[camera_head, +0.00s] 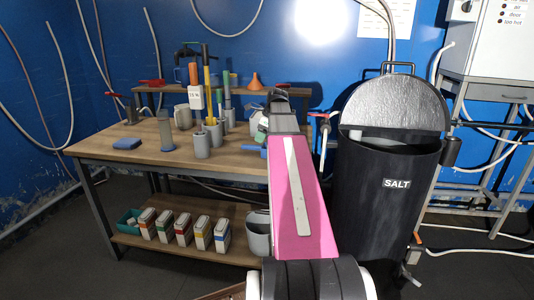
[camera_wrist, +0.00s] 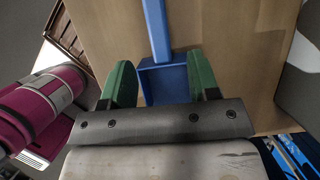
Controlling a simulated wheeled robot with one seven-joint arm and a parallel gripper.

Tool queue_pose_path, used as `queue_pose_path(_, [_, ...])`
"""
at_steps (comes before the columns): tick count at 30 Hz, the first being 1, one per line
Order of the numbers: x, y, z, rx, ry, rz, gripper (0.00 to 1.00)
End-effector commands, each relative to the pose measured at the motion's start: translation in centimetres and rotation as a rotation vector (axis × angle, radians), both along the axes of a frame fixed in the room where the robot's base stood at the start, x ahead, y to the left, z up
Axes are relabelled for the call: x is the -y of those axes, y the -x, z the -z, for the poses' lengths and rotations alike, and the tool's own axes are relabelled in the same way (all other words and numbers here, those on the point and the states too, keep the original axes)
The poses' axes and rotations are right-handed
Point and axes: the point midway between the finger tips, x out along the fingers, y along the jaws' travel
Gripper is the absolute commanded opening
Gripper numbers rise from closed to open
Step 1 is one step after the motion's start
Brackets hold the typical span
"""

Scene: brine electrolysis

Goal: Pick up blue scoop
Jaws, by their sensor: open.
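The blue scoop (camera_wrist: 165,82) lies on the wooden table top, its square pan between the two green fingers of my gripper (camera_wrist: 159,66) and its straight handle running to the top of the wrist view. My gripper is open, with a finger on each side of the pan. Whether the fingers touch the scoop or stand above it I cannot tell. In the head view a bit of blue, likely the scoop (camera_head: 251,148), shows at the table's front edge, left of my pink arm, which hides most of my gripper.
A black SALT bin (camera_head: 372,215) stands right. Several small boxes (camera_head: 183,228) sit on the lower shelf.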

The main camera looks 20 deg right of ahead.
Motion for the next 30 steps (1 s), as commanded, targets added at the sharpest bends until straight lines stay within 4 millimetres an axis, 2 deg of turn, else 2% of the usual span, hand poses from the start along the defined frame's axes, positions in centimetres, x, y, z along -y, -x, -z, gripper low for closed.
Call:
queue_pose_path(8, [-0.6,-0.4,1.6,-0.001,0.000,0.000,0.55])
queue_pose_path(18, [-1.9,-1.2,5.5,-0.001,0.000,0.000,0.55])
queue_pose_path(26, [-2.0,-1.4,5.9,0.000,0.000,0.000,0.55])
queue_pose_path(27, [-2.0,-1.3,5.9,0.000,0.000,-0.001,0.49])
queue_pose_path(29, [-2.0,-1.3,5.9,0.000,0.000,-0.001,0.29])
queue_pose_path(30, [-2.0,-1.4,5.8,0.000,0.000,0.000,0.16])
